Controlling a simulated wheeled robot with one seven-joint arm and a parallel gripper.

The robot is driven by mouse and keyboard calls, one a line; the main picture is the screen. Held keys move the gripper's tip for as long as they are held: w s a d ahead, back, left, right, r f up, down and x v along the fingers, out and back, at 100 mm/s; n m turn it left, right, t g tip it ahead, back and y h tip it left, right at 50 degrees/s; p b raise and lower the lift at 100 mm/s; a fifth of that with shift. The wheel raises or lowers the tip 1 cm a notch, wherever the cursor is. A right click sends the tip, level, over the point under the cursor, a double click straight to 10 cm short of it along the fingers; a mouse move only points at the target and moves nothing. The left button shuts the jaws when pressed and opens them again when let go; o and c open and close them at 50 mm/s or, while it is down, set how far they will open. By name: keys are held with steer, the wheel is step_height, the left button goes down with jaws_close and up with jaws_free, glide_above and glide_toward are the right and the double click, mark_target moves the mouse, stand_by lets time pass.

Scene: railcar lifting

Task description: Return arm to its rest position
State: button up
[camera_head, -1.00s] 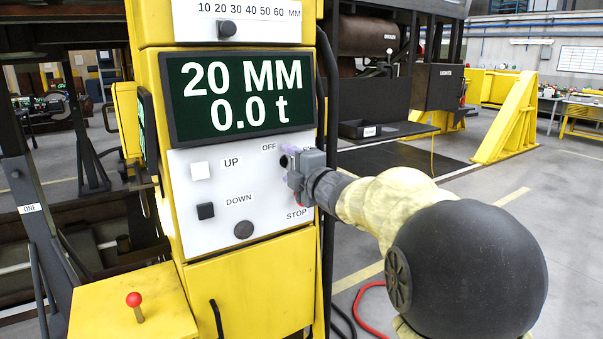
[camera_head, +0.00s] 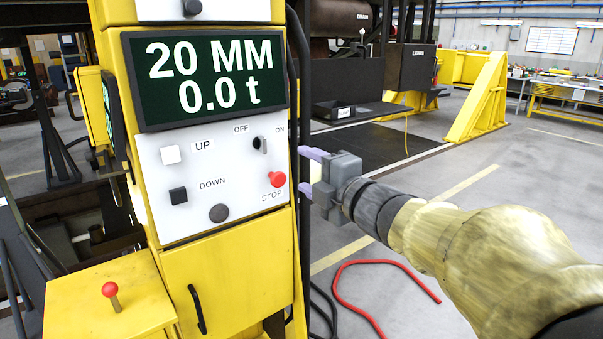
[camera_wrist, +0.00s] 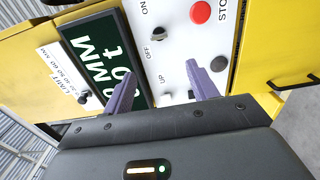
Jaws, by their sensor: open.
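My gripper (camera_head: 307,172) is open and empty, with purple fingers, at the right edge of the yellow control cabinet (camera_head: 225,268) in the head view. The white panel (camera_head: 220,215) holds a black OFF/ON switch (camera_head: 260,145), a red STOP button (camera_head: 277,179), a white UP button (camera_head: 171,154) and a black DOWN button (camera_head: 178,195). The display (camera_head: 205,75) reads 20 MM and 0.0 t. In the wrist view the two fingers (camera_wrist: 160,88) stand apart in front of the tilted panel, with the red button (camera_wrist: 200,12) beyond them.
A red-knobbed lever (camera_head: 110,290) stands on a yellow box at the lower left. A black cable (camera_head: 303,120) runs down the cabinet's right side, close to my fingers. A red hose (camera_head: 345,270) lies on the floor. Open grey floor (camera_head: 500,170) extends to the right.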

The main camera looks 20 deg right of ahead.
steer(key=shift+s+d, duration=0.1)
steer(key=shift+s, duration=0.2)
